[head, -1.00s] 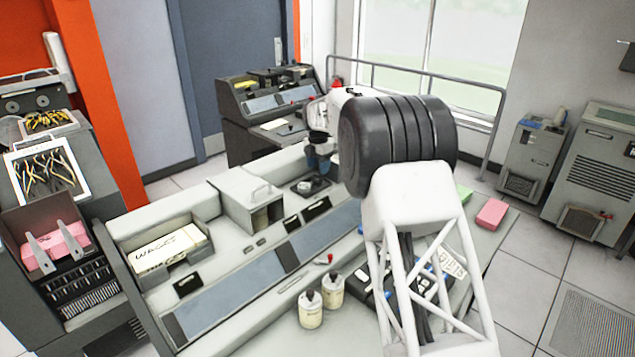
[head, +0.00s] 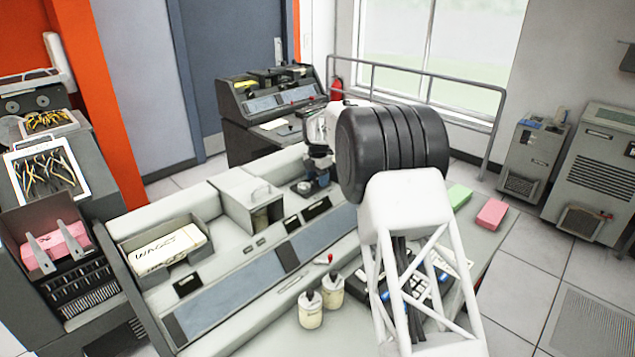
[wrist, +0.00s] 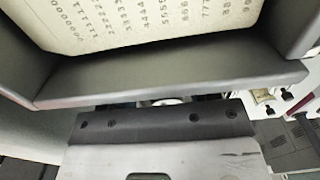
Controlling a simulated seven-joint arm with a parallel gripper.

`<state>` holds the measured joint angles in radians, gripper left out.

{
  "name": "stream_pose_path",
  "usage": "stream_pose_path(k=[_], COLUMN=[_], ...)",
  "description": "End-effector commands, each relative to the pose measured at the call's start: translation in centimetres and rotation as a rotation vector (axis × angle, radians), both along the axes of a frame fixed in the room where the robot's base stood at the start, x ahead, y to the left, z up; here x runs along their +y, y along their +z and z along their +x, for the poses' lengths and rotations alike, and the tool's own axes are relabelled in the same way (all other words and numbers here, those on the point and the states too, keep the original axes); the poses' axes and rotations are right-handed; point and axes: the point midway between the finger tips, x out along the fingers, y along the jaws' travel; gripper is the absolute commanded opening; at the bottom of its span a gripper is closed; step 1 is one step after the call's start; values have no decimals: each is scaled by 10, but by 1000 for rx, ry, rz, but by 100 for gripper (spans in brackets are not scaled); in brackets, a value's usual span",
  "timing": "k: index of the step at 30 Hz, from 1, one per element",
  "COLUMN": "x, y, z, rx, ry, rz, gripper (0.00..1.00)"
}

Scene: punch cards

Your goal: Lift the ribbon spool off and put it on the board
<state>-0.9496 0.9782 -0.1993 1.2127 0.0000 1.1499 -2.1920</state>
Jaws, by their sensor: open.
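The ribbon spool (head: 304,187) looks like a small pale round thing on a dark square base on the back part of the grey console, partly hidden by my gripper. My gripper (head: 317,181) is open, low over that base, close to the spool; whether it touches is too small to tell. In the wrist view, most is filled by a grey-walled tray (wrist: 180,82) with a printed punch card (wrist: 150,22) and a pale plate. A dark board (head: 412,290) with white and blue pieces lies behind my arm, partly covered.
A card tray (head: 168,250) is at the console's left. Two pale bottles (head: 311,310) stand at the front. Green (head: 458,196) and pink (head: 491,213) blocks lie at the right.

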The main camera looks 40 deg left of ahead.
Motion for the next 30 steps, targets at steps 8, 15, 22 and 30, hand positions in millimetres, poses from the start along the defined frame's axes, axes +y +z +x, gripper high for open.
stream_pose_path(k=[8, 15, 22, 30], x=[0, 0, 0, 0], y=[0, 0, 0, 3], z=[0, 0, 0, 0], rx=[0, 0, 0, 0], ry=[0, 0, 0, 0], rz=[0, 0, 0, 0], gripper=[55, 43, 25, 25])
